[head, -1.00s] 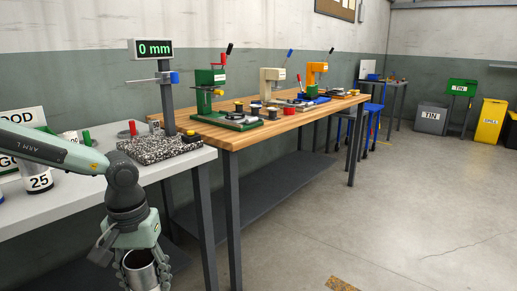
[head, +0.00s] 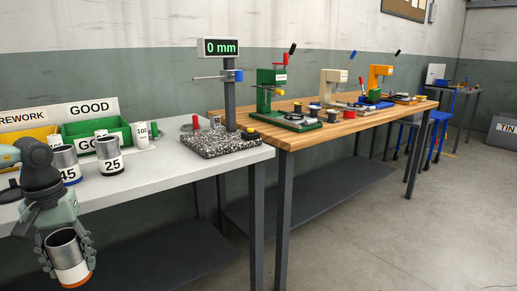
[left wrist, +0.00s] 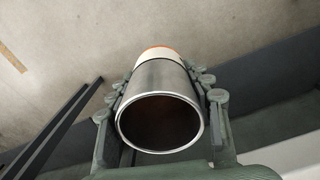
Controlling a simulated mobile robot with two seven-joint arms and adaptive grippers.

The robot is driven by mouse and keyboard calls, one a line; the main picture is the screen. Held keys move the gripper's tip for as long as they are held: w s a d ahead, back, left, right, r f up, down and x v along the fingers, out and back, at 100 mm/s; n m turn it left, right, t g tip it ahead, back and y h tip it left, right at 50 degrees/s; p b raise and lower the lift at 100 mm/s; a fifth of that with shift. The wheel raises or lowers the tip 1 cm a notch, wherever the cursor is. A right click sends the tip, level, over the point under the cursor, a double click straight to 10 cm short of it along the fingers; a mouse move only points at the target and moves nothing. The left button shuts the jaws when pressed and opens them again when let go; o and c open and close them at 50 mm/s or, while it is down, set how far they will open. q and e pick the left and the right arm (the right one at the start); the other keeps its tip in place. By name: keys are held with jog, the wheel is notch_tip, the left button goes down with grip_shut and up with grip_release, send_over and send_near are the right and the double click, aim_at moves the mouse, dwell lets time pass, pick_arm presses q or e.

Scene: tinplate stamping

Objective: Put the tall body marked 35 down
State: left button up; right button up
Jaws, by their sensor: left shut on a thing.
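My left gripper (head: 66,262) is shut on a tall metal body (head: 65,249). The body has an open top, a white label band and an orange base rim. Its number is not readable in these views. It hangs in front of the grey bench's front edge, tilted a little in the head view. In the left wrist view the body (left wrist: 160,95) sits between both fingers (left wrist: 160,105), its open mouth facing the camera. My right gripper is not in view.
The light grey bench (head: 170,175) holds bodies marked 45 (head: 66,164) and 25 (head: 109,158), a green GOOD bin (head: 118,127), a yellow REWORK bin (head: 30,134) and a granite gauge stand (head: 218,143) reading 0 mm. A wooden bench (head: 340,125) with presses stands right.

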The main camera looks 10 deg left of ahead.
pick_arm(q)
jog(key=shift+s+d+f, duration=0.2)
jog(key=shift+f, duration=0.25)
jog(key=shift+s+d+f, duration=0.15)
jog(key=shift+f, duration=0.25)
jog(key=shift+d+f, duration=0.15)
jog(key=shift+d, duration=0.05)
